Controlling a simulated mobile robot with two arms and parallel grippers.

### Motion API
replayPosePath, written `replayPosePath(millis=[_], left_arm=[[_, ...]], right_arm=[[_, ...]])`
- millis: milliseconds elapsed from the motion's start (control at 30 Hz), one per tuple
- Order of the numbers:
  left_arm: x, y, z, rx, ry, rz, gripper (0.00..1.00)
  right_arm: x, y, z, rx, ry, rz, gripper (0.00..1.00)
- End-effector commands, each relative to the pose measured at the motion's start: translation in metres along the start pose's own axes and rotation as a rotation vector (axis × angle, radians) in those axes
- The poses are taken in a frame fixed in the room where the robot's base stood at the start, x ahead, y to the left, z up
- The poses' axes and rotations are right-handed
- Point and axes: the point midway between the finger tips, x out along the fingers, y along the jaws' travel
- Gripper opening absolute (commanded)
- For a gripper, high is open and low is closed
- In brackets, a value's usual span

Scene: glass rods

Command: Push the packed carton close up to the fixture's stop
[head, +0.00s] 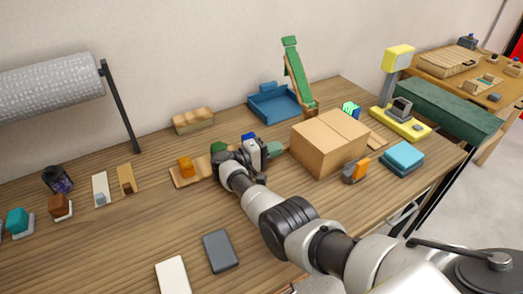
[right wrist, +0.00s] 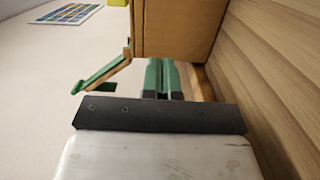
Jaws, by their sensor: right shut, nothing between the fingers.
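The closed brown carton (head: 322,150) stands upright on the wooden table, right of the middle. It also fills the upper middle of the right wrist view (right wrist: 175,28). My right gripper (head: 274,149) is shut and empty at the carton's left side. Its green fingers (right wrist: 162,78) point at the carton in the right wrist view. I cannot tell whether the tips touch it. A pale wooden strip (head: 377,141) shows behind the carton's right side. It may belong to the fixture; the carton hides the rest, and I cannot make out the stop. My left gripper is not in view.
An orange and grey piece (head: 357,169) and a teal stack (head: 402,158) stand right of the carton. A yellow scale-like stand (head: 402,122) is farther right. A blue tray (head: 272,106) with a green chute (head: 297,68) stands behind.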

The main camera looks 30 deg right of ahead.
Motion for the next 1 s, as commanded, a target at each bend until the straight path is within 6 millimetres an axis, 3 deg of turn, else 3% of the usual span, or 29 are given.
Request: replayPosePath(millis=[100, 333, 833, 1000], left_arm=[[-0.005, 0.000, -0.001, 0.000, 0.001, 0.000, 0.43], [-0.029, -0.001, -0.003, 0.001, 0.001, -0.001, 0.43], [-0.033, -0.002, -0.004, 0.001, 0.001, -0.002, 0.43], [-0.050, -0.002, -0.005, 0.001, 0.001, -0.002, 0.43]], right_arm=[[0.027, 0.002, 0.000, 0.000, -0.001, 0.004, 0.00], [0.047, 0.003, 0.021, 0.000, 0.000, 0.003, 0.00], [0.053, 0.000, 0.028, 0.001, 0.001, 0.001, 0.00], [0.058, 0.005, 0.034, -0.001, -0.002, 0.001, 0.00]])
